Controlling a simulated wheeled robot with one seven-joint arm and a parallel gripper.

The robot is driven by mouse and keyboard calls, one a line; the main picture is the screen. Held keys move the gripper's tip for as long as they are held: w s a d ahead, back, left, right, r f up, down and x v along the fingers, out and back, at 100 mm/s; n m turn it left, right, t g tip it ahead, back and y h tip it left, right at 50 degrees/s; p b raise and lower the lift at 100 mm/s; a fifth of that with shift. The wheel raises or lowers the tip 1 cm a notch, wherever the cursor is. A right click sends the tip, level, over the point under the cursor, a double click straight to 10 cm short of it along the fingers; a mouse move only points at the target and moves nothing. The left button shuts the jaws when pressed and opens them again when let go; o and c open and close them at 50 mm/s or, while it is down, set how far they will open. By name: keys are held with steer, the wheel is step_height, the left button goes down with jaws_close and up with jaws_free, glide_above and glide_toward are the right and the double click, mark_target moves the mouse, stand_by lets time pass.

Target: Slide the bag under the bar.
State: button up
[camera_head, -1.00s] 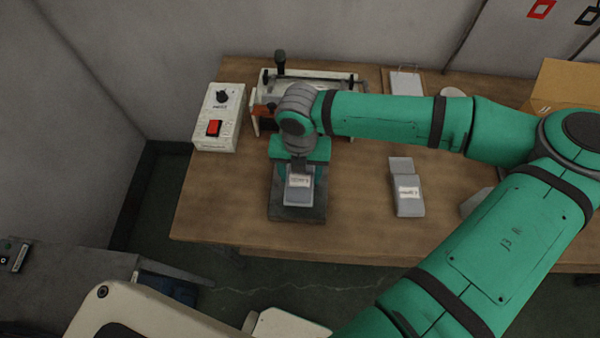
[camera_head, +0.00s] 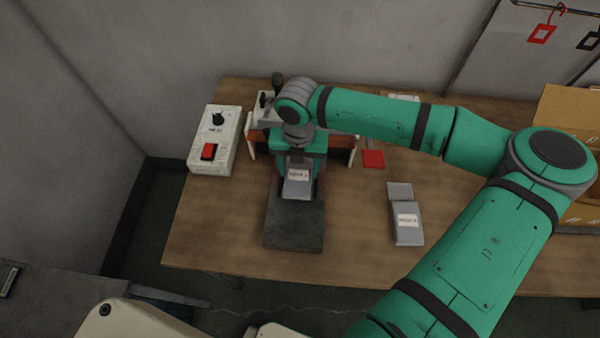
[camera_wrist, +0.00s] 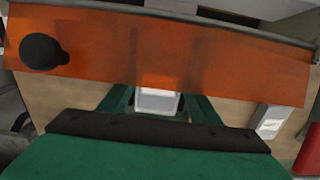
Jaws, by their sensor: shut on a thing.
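A grey bag with a white label (camera_head: 298,175) is in my gripper (camera_head: 297,184), in front of the sealing machine and over the dark slab. In the wrist view, the bag's pale end (camera_wrist: 158,102) shows between my green fingers at the edge of an orange see-through guard (camera_wrist: 220,65). The guard covers what lies beyond, so the bag's far part shows only dimly. A grey bar (camera_wrist: 215,17) runs along the guard's far edge. In the head view my arm hides most of the machine (camera_head: 262,108). I cannot tell whether the bag is under the bar.
A dark slab (camera_head: 293,232) lies on the wooden table (camera_head: 215,235). A white control box with a red button (camera_head: 213,143) stands left of the machine. A second grey labelled bag (camera_head: 407,222) and a red piece (camera_head: 373,158) lie right. A cardboard box (camera_head: 570,115) stands far right.

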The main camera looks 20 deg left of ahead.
mark_target(298, 166)
steer(key=shift+w+a, duration=0.15)
steer(key=shift+w, duration=0.4)
steer(key=shift+w+a, duration=0.15)
steer(key=shift+w, duration=0.35)
steer(key=shift+w+r, duration=0.1)
steer(key=o, duration=1.1)
steer(key=shift+a, duration=0.2)
steer(key=shift+o, duration=0.2)
steer(key=shift+w, duration=0.1)
steer(key=shift+d, duration=0.1)
step_height(298, 166, up, 11)
steer(key=shift+s, duration=0.3)
steer(key=shift+s+f, duration=0.15)
steer(key=shift+f, duration=0.05)
